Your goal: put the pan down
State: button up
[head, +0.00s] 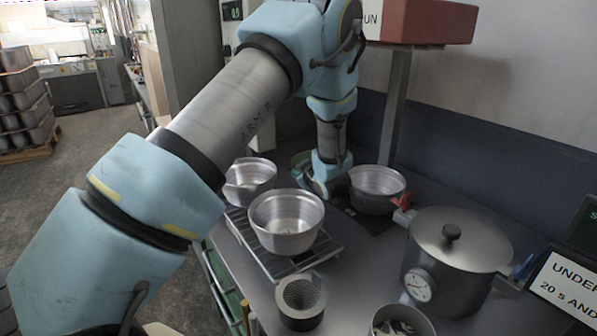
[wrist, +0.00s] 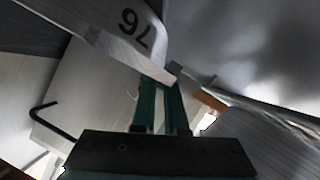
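Several round metal pans stand close together in the head view. The right pan (head: 378,190) is just right of my gripper (head: 332,188), which meets its near left rim. Part of my gripper's fingertips is hidden there.
A lidded steel pot (head: 455,255) with a dial stands at the right. A perforated cylinder (head: 301,300) and a small container (head: 400,322) are in front. A post (head: 395,110) carrying a red-brown box (head: 420,20) rises behind the right pan. A sign is at the far right.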

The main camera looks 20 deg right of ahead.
jog(key=o, duration=0.4)
jog(key=b+v, duration=0.3)
jog(key=v, duration=0.9)
